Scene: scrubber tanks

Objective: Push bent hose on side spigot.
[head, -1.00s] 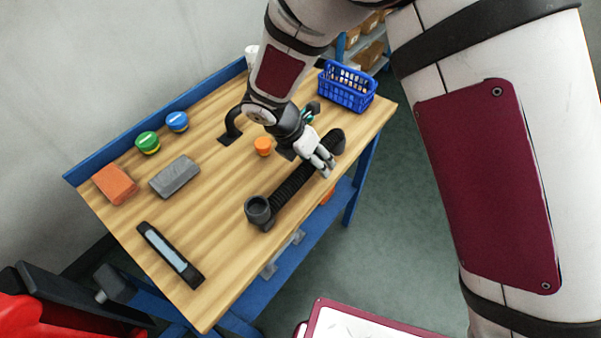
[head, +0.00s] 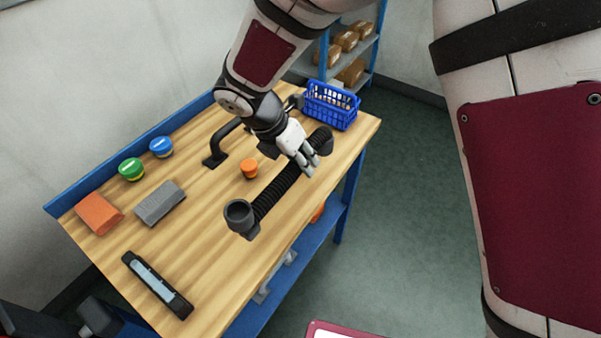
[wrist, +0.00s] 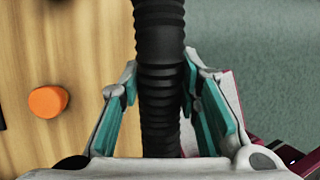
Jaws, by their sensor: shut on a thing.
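The bent hose (head: 277,192) is black and ribbed, with a wide open cuff (head: 240,212) turned up at its near end and another bend at its far end. My gripper (head: 308,166) is shut on the hose towards its far end, over the right side of the bench. In the wrist view the hose (wrist: 160,40) runs between the teal finger pads of my gripper (wrist: 161,85). A black curved pipe (head: 228,137) on a base plate stands on the bench left of my gripper. It may be the side spigot; I cannot tell. The hose is apart from it.
An orange cap (head: 249,168) stands between pipe and hose. A blue basket (head: 331,106) is at the far end. Green (head: 132,169) and blue (head: 161,147) tubs, an orange block (head: 98,213), a grey block (head: 160,203) and a dark bar (head: 157,285) lie left.

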